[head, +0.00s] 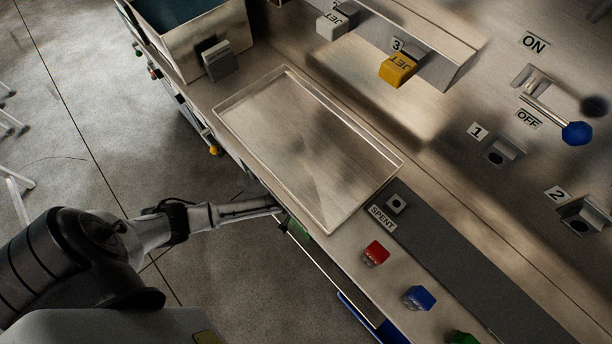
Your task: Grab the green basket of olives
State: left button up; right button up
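A small green piece (298,229) shows below the bench's front edge; it may be part of the green basket, but most of it is hidden under the bench top. No olives are visible. My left arm comes in from the left, and my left gripper (279,210) is at the bench's front edge, close to the green piece. Its fingers are small, dark and partly hidden, so whether they are open or holding anything cannot be told. My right gripper is not in view.
An empty metal tray (310,150) lies on the bench. Red (375,253), blue (418,298) and green (463,338) blocks sit along the bench's front. A blue item (372,318) shows below the edge. A blue-knobbed lever (577,133) stands right. Floor at left is mostly open.

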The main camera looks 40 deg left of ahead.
pick_arm(q)
grip_shut()
dwell(1.2)
